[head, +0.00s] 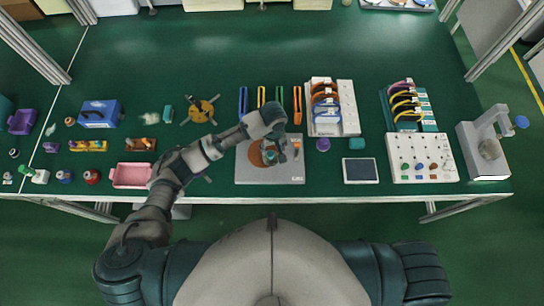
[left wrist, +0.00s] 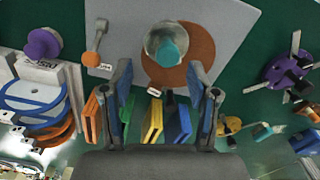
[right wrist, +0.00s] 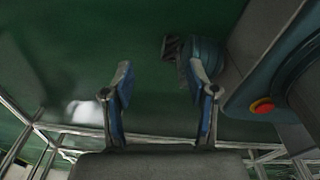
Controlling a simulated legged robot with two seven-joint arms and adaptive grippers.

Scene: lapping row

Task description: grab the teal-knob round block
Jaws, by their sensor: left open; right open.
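The round block is a light grey cylinder (left wrist: 158,36) with a teal knob (left wrist: 172,52), seen from above in the left wrist view. It stands on or over an orange-brown disc (left wrist: 198,50) on a grey plate (left wrist: 225,20). In the head view the plate (head: 270,176) lies at the middle of the near table edge, and my left arm partly covers the block. My left gripper (left wrist: 160,78) is open and empty, its fingers pointing toward the block, which shows between and beyond the fingertips. My right gripper (right wrist: 160,80) is open and empty, away from the block.
A small orange-ended tool (left wrist: 97,40) lies on the plate beside the block. Several coloured strips (head: 270,100) stand behind the plate. A purple knobbed piece (head: 323,144) and a dark tablet (head: 360,170) lie to the right, a pink tray (head: 130,176) to the left. The table's back middle is clear.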

